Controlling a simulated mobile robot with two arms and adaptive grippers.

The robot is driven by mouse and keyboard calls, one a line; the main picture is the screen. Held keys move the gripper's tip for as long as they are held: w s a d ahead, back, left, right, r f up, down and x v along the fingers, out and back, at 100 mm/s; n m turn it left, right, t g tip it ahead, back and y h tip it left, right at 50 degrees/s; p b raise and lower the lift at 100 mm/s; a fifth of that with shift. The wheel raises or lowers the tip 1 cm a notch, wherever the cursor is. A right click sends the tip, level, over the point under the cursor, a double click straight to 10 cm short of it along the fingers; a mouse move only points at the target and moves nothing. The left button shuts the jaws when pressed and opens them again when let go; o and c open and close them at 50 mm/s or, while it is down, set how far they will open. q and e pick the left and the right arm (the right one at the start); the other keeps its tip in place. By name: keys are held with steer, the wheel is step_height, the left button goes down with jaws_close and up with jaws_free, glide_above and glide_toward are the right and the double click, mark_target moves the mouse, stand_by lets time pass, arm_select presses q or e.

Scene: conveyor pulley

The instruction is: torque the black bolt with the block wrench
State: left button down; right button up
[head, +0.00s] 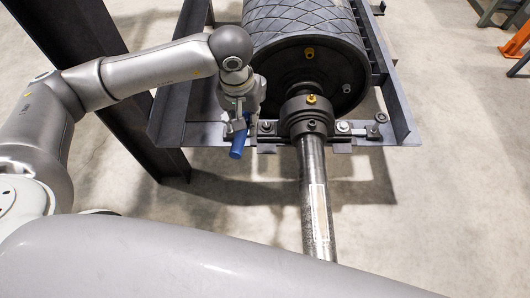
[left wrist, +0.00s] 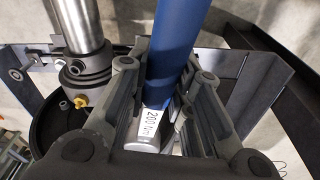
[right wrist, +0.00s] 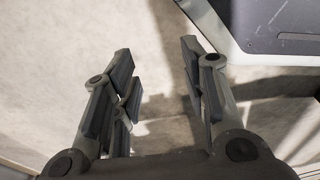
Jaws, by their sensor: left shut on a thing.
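My left gripper (head: 238,122) is shut on the blue block wrench (head: 238,148) at the left of the pulley shaft. In the left wrist view the wrench's blue handle (left wrist: 178,45) passes between the fingers, with a white "200 Nm" label below it. The wrench's far end is hidden. A dark bolt (head: 267,127) sits on the bearing mount just right of the gripper; I cannot tell whether it is the black bolt or whether the wrench touches it. My right gripper (right wrist: 156,66) is open and empty in the right wrist view, above bare floor.
The ribbed pulley drum (head: 300,20) sits in a dark steel frame (head: 402,118). Its silver shaft (head: 315,190) sticks out towards me through a black collar with a yellow bolt (head: 311,99). A dark post (head: 105,75) stands left. Floor at right is mostly clear.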

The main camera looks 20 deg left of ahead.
arm_select(q)
steer(key=w+d+f+b, duration=0.1)
steer(key=w+f+b, duration=0.2)
steer(key=f, duration=0.7)
steer(key=w+d+f+n+t+b, duration=0.1)
steer(key=w+f+b, duration=0.2)
steer(key=f+b, duration=0.4)
step_height(320, 180, down, 4)
steer(key=shift+d+r+b, duration=0.15)
steer(key=shift+r+b, duration=0.05)
steer(key=shift+b, duration=0.2)
arm_select(e)
steer(key=w+a, duration=0.1)
steer(key=w, duration=0.7)
steer(key=shift+a+t, duration=0.15)
steer(key=shift+t, duration=0.25)
arm_select(q)
steer(key=shift+s+y, duration=0.1)
steer(key=shift+y, duration=0.2)
